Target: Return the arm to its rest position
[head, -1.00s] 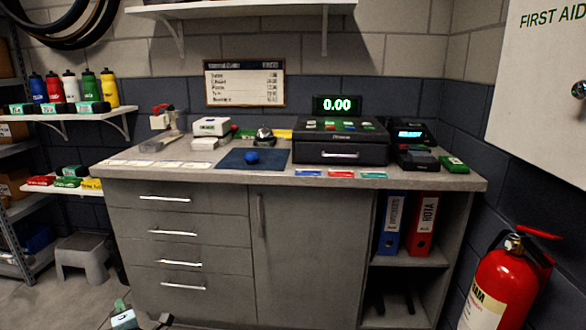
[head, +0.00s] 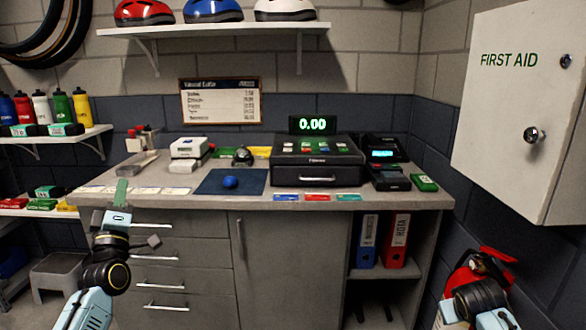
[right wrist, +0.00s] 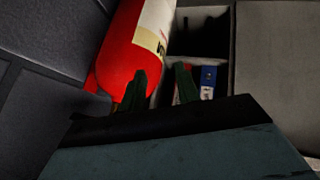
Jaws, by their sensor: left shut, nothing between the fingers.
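My left gripper (head: 121,190) is at the lower left of the head view, in front of the drawers. Its green fingers point up and are shut and empty, with the tips near the counter's front edge. My right arm (head: 480,300) shows at the lower right of the head view, in front of the fire extinguisher. Its gripper's fingers are not clear there. In the right wrist view two green fingers of my right gripper (right wrist: 161,82) stand apart with nothing held between them.
The red fire extinguisher (head: 468,277) stands close to my right arm and fills much of the right wrist view (right wrist: 122,45). The counter (head: 400,200) holds a cash register (head: 317,165) and a blue mat (head: 210,183). A first aid cabinet (head: 500,120) hangs at the right.

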